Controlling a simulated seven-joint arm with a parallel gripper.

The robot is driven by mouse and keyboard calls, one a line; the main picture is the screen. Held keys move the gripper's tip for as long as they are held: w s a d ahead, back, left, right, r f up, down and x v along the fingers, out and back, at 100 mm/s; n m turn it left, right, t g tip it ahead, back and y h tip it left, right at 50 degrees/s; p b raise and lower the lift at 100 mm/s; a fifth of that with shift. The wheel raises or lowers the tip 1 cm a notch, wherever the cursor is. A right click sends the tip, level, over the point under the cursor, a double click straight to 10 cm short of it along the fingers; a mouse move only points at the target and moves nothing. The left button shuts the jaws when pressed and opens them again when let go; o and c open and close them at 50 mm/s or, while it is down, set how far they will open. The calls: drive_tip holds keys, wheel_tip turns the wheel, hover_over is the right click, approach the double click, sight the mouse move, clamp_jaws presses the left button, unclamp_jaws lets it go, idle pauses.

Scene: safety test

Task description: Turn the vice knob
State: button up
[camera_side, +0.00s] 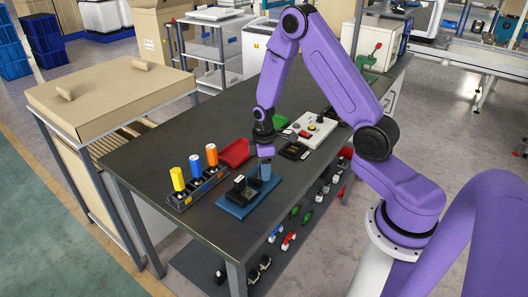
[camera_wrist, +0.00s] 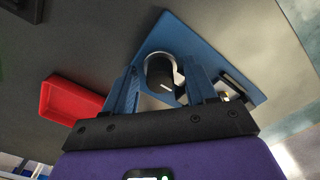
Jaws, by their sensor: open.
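A round dark knob with a pale rim and a white mark (camera_wrist: 160,70) sits on a blue base plate (camera_wrist: 245,45) in the wrist view. The blue plate (camera_side: 230,209) lies near the front of the dark table in the side view, with a black fixture (camera_side: 243,189) on it. My gripper (camera_side: 265,170) is over the plate's right part and hides the knob there. In the wrist view my gripper (camera_wrist: 160,78) is open, its two blue fingers on either side of the knob. I cannot tell whether they touch it.
A dark rack (camera_side: 202,187) with yellow, blue and orange cylinders stands left of the plate. A red tray (camera_side: 236,152) lies behind it, and shows in the wrist view (camera_wrist: 72,101). A white panel (camera_side: 314,131) and a green vice-like tool (camera_side: 365,61) stand farther back.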

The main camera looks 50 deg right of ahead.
wheel_tip(320, 180, up, 17)
idle(0.6)
drive_tip(key=s+a+r+n, duration=0.2)
drive_tip(key=s+a+r, duration=0.1)
drive_tip(key=s+a, duration=0.85)
drive_tip(key=s+a+n, duration=0.1)
drive_tip(key=s+a, duration=0.1)
drive_tip(key=s, duration=1.3)
drive_tip(key=shift+a, duration=0.4)
